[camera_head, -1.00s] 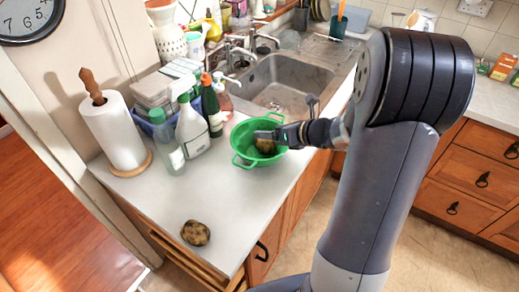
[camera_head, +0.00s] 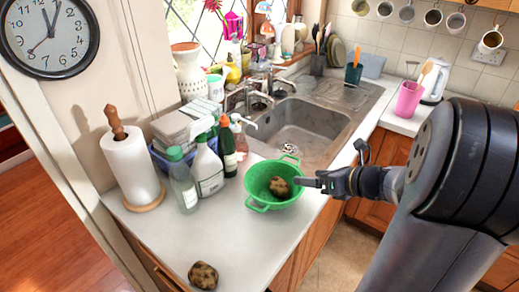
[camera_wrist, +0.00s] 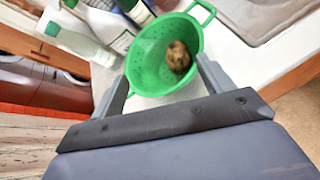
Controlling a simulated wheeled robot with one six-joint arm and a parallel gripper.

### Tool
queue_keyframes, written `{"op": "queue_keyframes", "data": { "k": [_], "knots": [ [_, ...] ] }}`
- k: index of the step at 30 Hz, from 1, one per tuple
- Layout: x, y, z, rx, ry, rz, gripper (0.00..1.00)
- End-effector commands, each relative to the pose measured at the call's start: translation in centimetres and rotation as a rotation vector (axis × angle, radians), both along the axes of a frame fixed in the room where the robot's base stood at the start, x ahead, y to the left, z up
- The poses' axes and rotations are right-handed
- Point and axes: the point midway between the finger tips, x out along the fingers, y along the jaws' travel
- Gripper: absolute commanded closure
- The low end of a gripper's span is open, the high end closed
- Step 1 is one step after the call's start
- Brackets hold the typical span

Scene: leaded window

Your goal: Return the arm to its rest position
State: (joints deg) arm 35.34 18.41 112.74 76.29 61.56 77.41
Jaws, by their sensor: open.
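My gripper (camera_head: 308,182) is at the right side of the green colander, apart from the potato and empty. In the wrist view my gripper (camera_wrist: 165,82) shows its two fingers spread wide, with the colander beyond them. The green colander (camera_head: 257,196) stands on the white counter by the sink; it also shows in the wrist view (camera_wrist: 146,68). A brown potato (camera_head: 279,187) lies inside the colander, and it shows in the wrist view (camera_wrist: 178,56). A second brown potato (camera_head: 203,275) lies on the counter near its front edge.
Several bottles (camera_head: 207,168) and a paper towel roll (camera_head: 131,168) stand left of the colander. The metal sink (camera_head: 300,126) lies behind it. A pink cup (camera_head: 409,99) stands on the counter at right. The counter (camera_head: 225,235) is clear between the colander and the loose potato.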

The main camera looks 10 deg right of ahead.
Motion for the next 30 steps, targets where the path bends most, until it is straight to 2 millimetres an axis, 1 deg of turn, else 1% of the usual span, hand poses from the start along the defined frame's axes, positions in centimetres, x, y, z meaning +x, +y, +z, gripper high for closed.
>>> {"op": "queue_keyframes", "data": {
  "k": [5,18,19,21,27,30],
  "knots": [
    [1.4,1.3,-1.0,0.002,0.003,0.004,0.24],
    [7.2,6.3,-5.1,0.001,0.004,0.006,0.24],
    [7.2,6.1,-4.2,-0.001,0.0,0.001,0.24],
    [7.1,6.0,-3.0,-0.001,-0.001,0.0,0.24],
    [7.1,5.9,-1.3,-0.002,0.0,0.0,0.24],
    [7.1,6.0,-0.8,-0.001,0.0,0.001,0.24]
  ]
}}
